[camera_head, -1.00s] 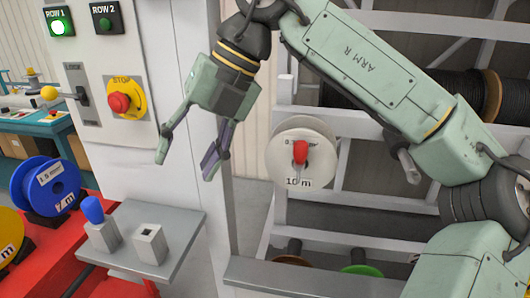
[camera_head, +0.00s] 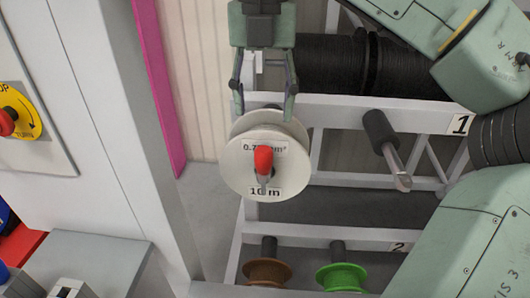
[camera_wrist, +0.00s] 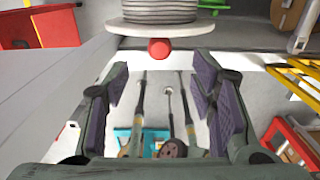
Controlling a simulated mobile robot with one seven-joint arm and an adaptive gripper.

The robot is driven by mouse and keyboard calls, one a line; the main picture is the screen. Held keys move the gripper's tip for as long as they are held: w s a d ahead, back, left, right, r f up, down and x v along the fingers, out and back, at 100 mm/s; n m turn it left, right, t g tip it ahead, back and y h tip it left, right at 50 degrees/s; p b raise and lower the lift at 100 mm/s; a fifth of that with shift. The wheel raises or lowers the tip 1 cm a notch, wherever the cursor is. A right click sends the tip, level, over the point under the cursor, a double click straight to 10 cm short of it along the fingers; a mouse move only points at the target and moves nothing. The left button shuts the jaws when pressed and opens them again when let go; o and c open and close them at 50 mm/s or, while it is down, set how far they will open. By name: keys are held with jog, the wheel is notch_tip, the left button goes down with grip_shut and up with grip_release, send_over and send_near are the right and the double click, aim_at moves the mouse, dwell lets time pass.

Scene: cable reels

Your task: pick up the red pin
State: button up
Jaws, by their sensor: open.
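The red pin (camera_head: 263,160) sticks out of the front of the white cable reel (camera_head: 236,166) labelled 10 m, which hangs on the rack. My gripper (camera_head: 264,114) points down just above the pin, its two fingers apart and empty, the tips overlapping the reel's upper edge in the picture. In the wrist view the red pin (camera_wrist: 159,48) shows beyond my open gripper (camera_wrist: 158,75), about centred between the fingers. The reel (camera_wrist: 160,28) lies above it in that picture. The pin's inner end is hidden in the reel.
A bare peg (camera_head: 385,145) sticks out right of the reel. Black cable reels (camera_head: 330,62) fill the upper shelf. Brown (camera_head: 268,272) and green (camera_head: 341,277) reels are below. A grey cabinet post (camera_head: 130,110) stands to the left. The space in front of the reel looks clear.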

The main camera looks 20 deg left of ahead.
aim_at(264, 149)
jog(key=f+b, duration=0.1)
jog(key=f, duration=0.1)
jog(key=f+b, duration=0.1)
jog(key=f, duration=0.1)
jog(key=shift+s+f, duration=0.2)
jog(key=shift+f, duration=3)
jog(key=shift+c, duration=0.6)
grip_shut()
